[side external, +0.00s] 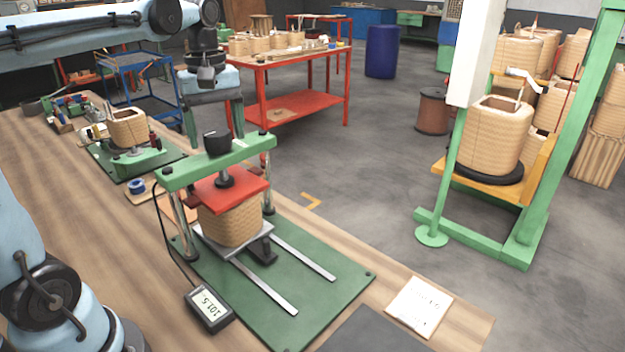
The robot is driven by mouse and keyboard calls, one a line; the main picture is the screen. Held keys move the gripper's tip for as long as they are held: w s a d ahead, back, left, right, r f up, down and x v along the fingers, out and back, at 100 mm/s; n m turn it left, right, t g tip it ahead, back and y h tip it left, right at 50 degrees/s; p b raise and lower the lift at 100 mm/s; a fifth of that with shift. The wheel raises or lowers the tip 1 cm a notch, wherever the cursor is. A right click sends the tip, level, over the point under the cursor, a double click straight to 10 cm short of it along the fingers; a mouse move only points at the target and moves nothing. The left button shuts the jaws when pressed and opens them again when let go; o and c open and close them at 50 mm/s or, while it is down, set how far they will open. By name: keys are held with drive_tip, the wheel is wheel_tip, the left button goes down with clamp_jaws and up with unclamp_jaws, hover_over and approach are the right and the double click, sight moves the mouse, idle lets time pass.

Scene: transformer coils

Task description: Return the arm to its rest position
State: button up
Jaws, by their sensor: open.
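My gripper (213,132) hangs from the dark wrist at the upper left, pointing down, open, with its two fingers wide apart. It appears behind and above the press (180,176) in this view, and I see nothing held between its fingers. The lower finger ends are partly hidden by the press's green crossbar and black knob (217,142). A tan wound coil (232,224) sits upright in the press, under a red plate (228,188) and on a grey plate with rails. I cannot tell how far my fingers are from the knob.
A gauge (209,307) reading about 101.5 lies before the press. A paper (419,306) lies to its right. Another coil (128,129) stands on a green fixture at left. A green frame (530,235) with coils stands right; a red table (290,62) stands behind.

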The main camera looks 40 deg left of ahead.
drive_tip(key=m, duration=0.3)
drive_tip(key=shift+m, duration=0.3)
drive_tip(key=shift+r, duration=4.3)
drive_tip(key=shift+c, duration=0.3)
